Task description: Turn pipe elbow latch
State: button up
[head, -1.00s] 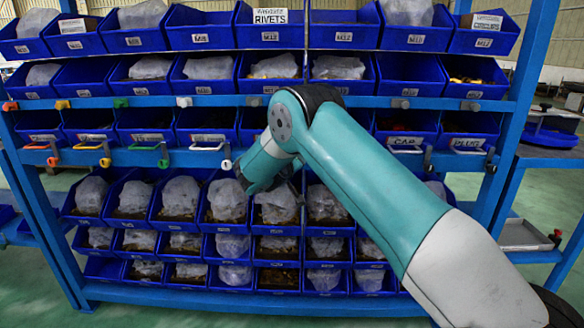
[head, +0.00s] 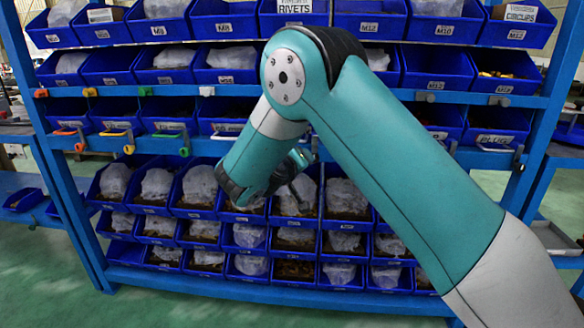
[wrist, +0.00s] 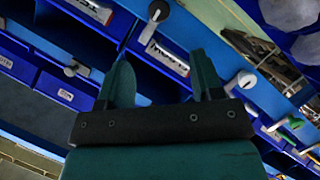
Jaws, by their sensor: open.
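My gripper (wrist: 163,78) is open, with two teal fingers spread and nothing between them in the wrist view. In the head view my gripper (head: 308,156) is small and partly hidden by my arm, in front of the rack's middle. Beyond the fingertips, a white label (wrist: 168,58) on a blue bin shows tilted; its text is too blurred to read surely. Another pale latch (wrist: 243,80) is right of the fingers. I cannot tell which latch is the pipe elbow one.
A blue rack (head: 105,257) holds rows of blue bins with bagged parts. Orange (head: 66,131), yellow (head: 113,132) and green (head: 168,133) latches sit on its left rails. Grey latches (head: 425,97) are at the right. Green floor (head: 60,290) is clear at front left.

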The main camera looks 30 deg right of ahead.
jog(key=v, duration=0.3)
jog(key=shift+s+a+r, duration=0.15)
jog(key=shift+s+a, duration=0.05)
jog(key=shift+a, duration=0.05)
jog(key=s+a+r+n+g+y, duration=0.25)
jog(key=s+a+y, duration=0.25)
jog(key=s, duration=0.7)
jog(key=s+a+r+n+g+y, duration=0.1)
jog(key=s+a+n+g+y, duration=0.35)
jog(key=s, duration=0.75)
jog(key=s+a+r+n+g+y, duration=0.1)
jog(key=s+a+r+g+y, duration=0.15)
jog(key=s+a+y, duration=0.7)
notch_tip(320, 180, up, 14)
jog(key=s+d+h+p, duration=0.2)
jog(key=h+p, duration=0.1)
jog(key=p, duration=1.1)
jog(key=shift+d+f+p, duration=0.2)
jog(key=shift+d+p, duration=0.05)
jog(key=shift+p, duration=0.15)
